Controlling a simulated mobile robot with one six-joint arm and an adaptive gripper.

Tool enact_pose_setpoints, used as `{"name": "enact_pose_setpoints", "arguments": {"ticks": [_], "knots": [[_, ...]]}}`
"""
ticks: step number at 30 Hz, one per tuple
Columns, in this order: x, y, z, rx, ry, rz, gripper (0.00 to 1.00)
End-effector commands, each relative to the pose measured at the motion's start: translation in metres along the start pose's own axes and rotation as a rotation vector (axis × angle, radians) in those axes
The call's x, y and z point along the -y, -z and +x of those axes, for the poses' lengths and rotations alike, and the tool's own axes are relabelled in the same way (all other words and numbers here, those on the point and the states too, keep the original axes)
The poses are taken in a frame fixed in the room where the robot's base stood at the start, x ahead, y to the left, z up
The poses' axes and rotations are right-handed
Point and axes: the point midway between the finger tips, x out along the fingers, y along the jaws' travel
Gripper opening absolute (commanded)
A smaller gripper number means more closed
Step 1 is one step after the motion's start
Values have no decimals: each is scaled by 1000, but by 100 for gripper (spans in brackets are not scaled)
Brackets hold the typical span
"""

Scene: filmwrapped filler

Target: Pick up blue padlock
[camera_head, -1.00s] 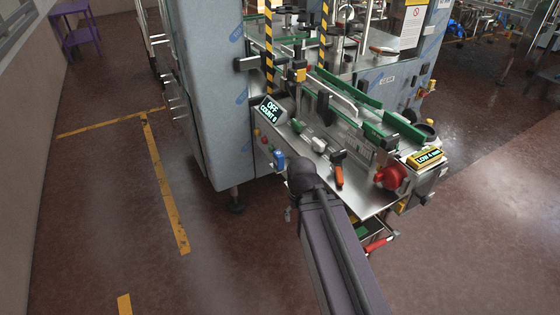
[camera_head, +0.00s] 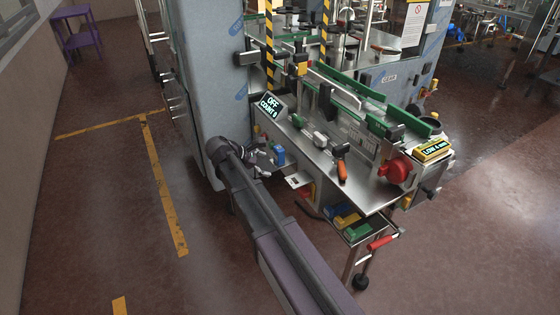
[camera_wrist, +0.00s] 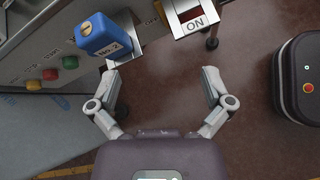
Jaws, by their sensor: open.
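In the head view the blue padlock (camera_head: 280,156) is a small blue block at the panel's lower front edge. My gripper (camera_wrist: 157,70) is open and empty, its two fingers spread apart. The left fingertip is close below the padlock; I cannot tell whether they touch. In the head view my gripper (camera_head: 262,165) is beside the padlock, partly hidden by my arm.
Green, red and yellow buttons (camera_wrist: 70,62) line the panel left of the padlock. The steel worktop (camera_head: 365,192) holds an orange-handled tool (camera_head: 341,172). Coloured bins (camera_head: 347,219) sit below it.

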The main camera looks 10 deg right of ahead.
Motion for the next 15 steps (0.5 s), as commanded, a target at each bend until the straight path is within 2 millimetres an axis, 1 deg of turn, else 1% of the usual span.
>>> {"name": "enact_pose_setpoints", "arguments": {"ticks": [1,3,6,10,15], "knots": [[-17,12,-8,44,-29,-73,100],[-30,16,-20,103,-59,-164,100],[-44,22,-34,172,-87,-265,100],[-54,26,-46,228,-106,-342,100],[-57,26,-51,250,-111,-372,100]]}}
